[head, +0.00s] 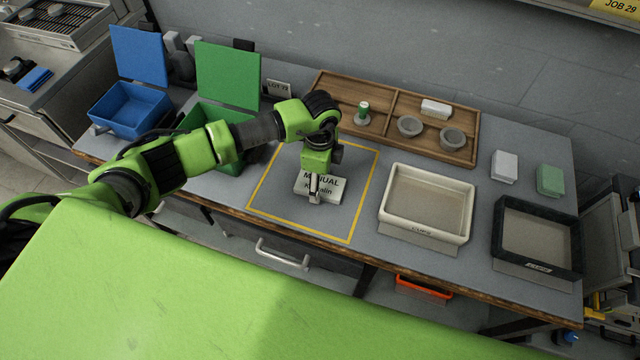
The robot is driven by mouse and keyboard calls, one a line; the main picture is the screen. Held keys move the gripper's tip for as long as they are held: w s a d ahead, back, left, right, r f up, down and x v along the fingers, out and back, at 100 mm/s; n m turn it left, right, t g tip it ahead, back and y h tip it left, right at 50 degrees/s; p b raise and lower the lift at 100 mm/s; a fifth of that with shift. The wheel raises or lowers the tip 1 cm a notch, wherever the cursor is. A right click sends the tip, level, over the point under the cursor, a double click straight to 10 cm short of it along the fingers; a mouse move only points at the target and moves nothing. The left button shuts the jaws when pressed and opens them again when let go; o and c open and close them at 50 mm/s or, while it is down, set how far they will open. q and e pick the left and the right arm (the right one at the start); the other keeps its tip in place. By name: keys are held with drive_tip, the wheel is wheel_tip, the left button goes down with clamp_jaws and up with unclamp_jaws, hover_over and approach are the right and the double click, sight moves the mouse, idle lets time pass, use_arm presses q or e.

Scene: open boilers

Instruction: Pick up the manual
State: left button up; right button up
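The manual (327,196) is a small white block or booklet with the printed word "MANUAL" and a second line partly covered. It lies on the grey table inside a yellow outlined square. My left gripper (314,196) points down right at the manual and covers part of its lettering. Its fingers look narrow and close together from this angle, and I cannot tell whether they are open, shut or touching the manual. My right gripper is not in the view.
A cream tray (468,206) and a black tray (575,245) stand right of the square. A wooden tray (386,109) with small bowls lies behind. Open blue (130,112) and green (228,165) boxes stand left. White (504,167) and green (550,180) blocks sit at the right.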

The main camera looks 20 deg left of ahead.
use_arm(q)
drive_tip(key=c, duration=0.7)
drive_tip(key=shift+o, duration=0.2)
